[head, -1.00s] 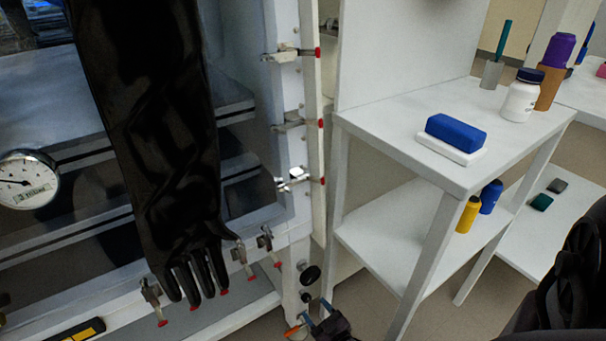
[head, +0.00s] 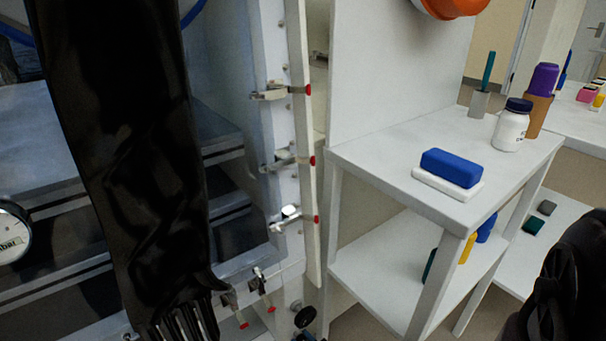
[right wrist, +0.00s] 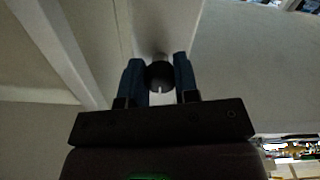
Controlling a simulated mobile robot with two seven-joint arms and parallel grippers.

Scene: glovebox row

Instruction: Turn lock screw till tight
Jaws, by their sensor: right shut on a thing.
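In the right wrist view, a small dark round knob with a white mark, apparently the lock screw (right wrist: 160,76), sits on a short shaft against a pale post. My right gripper (right wrist: 158,78) is shut on it, with one blue finger on each side. My left gripper is not in view.
A long black glove (head: 125,170) hangs before the glovebox at left. Clamps with red tips (head: 290,160) line its frame. A white shelf unit (head: 350,165) stands close at right, bearing a blue block (head: 453,167) and a white bottle (head: 511,127). A gauge (head: 10,232) shows at far left.

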